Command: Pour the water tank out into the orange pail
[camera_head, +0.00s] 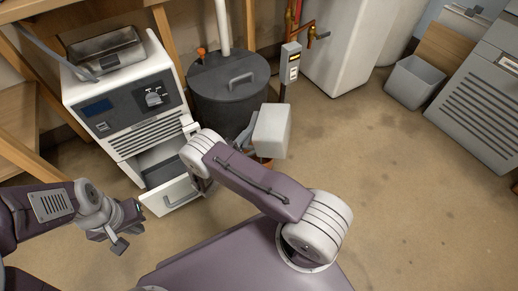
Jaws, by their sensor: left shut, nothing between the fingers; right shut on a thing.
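A pale, box-shaped water tank (272,131) is in front of the dark round bin. My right gripper (246,137) is shut on it; the fingers are mostly hidden by my own arm and the tank. The tank looks tilted, above a small piece of the orange pail (264,161) that shows below it. The rest of the pail is hidden behind the tank and my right arm. No water stream can be made out. My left gripper (128,238) is shut and empty at the lower left, well apart from the tank and pail.
A white machine (125,100) stands at the left with its drawer (172,196) pulled out at the bottom. A grey bin (414,82) is at the back right. The right-hand floor is clear.

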